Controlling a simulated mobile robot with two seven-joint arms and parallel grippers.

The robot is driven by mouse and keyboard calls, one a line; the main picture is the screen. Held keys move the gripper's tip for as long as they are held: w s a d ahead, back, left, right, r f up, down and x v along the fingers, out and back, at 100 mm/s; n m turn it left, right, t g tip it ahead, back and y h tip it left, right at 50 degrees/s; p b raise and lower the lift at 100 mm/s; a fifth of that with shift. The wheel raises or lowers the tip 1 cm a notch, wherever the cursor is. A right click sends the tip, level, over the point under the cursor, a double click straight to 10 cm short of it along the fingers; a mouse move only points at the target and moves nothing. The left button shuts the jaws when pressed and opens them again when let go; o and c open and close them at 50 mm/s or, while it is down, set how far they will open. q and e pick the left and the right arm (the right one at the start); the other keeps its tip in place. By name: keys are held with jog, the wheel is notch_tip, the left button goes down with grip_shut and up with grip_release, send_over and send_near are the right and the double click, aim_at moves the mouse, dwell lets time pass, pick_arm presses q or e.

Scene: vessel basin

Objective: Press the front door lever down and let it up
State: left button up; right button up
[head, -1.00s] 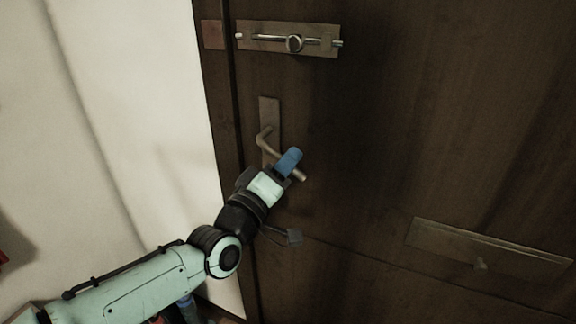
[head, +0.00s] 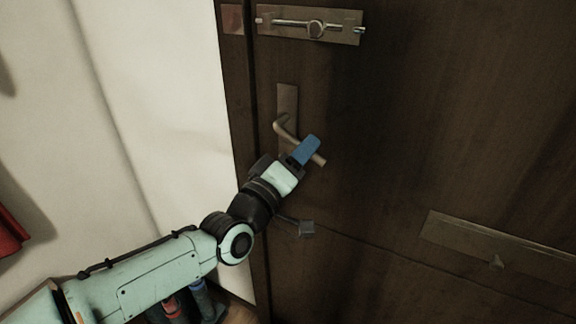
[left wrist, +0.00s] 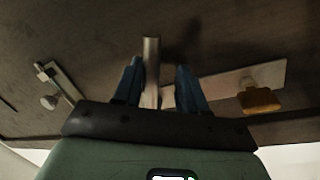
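The front door lever (head: 284,128) is a dull metal handle on an upright plate (head: 288,98) on the dark wooden door (head: 400,120). Its bar slopes down to the right. My left gripper (head: 308,150) is at the outer part of the lever, with a blue finger over the bar and the lever's end showing beyond it. In the left wrist view the lever bar (left wrist: 151,70) stands between the two blue fingers of my left gripper (left wrist: 161,82). The fingers are apart, with the bar close to the left one and a gap to the right one. My right gripper is not in view.
A sliding bolt (head: 315,27) is on the door above the lever. A metal plate with a small knob (head: 490,245) is lower right. A pale wall (head: 150,110) is at left, with a red thing (head: 12,235) at the picture's edge.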

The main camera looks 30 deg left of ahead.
pick_arm(q)
jog(key=v, duration=1.3)
jog(key=shift+p, duration=0.35)
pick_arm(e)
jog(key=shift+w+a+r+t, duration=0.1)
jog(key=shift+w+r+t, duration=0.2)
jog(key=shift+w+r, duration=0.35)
pick_arm(q)
jog(key=shift+d+r, duration=0.1)
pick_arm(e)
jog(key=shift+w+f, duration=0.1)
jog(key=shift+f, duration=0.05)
